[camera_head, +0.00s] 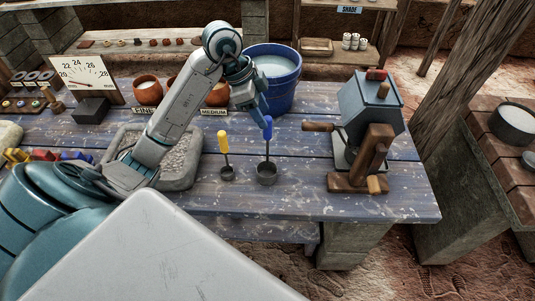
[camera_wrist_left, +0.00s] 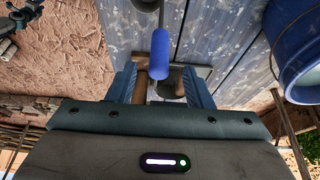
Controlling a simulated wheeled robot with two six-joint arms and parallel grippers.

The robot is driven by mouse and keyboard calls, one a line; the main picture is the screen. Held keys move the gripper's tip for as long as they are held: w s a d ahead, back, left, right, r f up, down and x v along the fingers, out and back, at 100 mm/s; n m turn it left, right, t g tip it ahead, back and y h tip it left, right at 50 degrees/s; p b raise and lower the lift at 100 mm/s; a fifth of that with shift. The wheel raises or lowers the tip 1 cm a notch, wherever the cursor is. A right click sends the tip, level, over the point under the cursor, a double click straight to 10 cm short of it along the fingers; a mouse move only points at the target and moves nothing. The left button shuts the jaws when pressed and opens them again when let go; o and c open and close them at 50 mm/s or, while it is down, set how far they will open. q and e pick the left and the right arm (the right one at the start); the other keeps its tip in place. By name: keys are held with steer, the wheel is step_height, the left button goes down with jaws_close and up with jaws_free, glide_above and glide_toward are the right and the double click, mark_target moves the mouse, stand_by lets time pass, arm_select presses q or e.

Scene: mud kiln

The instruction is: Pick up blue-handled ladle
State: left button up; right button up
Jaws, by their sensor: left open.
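The blue-handled ladle stands upright on the blue plank table, its blue handle (camera_head: 267,129) on top and its dark grey cup (camera_head: 266,174) below. My left gripper (camera_head: 260,108) is open and empty, close above the handle's top end and pointing down. In the left wrist view, the blue handle (camera_wrist_left: 160,52) lies in line with the gap between the open fingers (camera_wrist_left: 160,80). I cannot tell whether they touch it. A yellow-handled ladle (camera_head: 223,142) stands just to the left. My right gripper is not in view.
A blue bucket (camera_head: 284,94) of pale liquid stands behind the gripper. A hand mill (camera_head: 368,105) with wooden parts stands to the right. A stone trough (camera_head: 180,168) and clay pots (camera_head: 146,88) are on the left. The table front (camera_head: 300,200) near the ladles is clear.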

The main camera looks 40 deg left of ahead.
arm_select(q)
steer(key=p+x, duration=0.1)
steer(key=x, duration=0.4)
steer(key=shift+s+f, duration=0.1)
steer(key=shift+f, duration=0.05)
steer(key=shift+a, duration=0.1)
steer(key=shift+c, duration=0.3)
jaws_close()
